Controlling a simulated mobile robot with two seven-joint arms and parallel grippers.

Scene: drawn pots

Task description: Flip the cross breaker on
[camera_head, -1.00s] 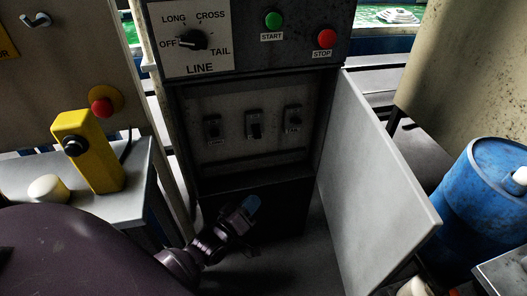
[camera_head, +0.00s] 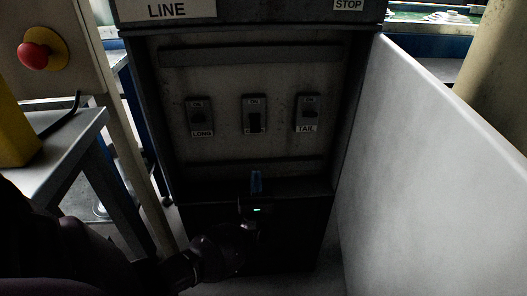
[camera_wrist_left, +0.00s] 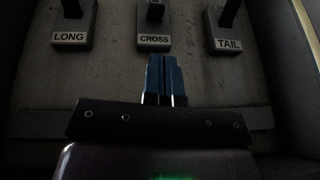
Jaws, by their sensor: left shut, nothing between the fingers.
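The cross breaker (camera_head: 254,115) is the middle of three grey switches inside the open cabinet. My left gripper (camera_head: 256,183) is below the cross breaker, pointing up at the panel. Its blue fingertips (camera_wrist_left: 163,76) are together and empty, just under the CROSS label in the wrist picture. I cannot tell whether they touch the panel. My right gripper is not in view.
The long breaker (camera_head: 201,117) is to the left and the tail breaker (camera_head: 308,113) to the right. The cabinet door (camera_head: 425,170) stands open at the right. A red emergency button (camera_head: 36,55) is at the upper left. The space before the panel is clear.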

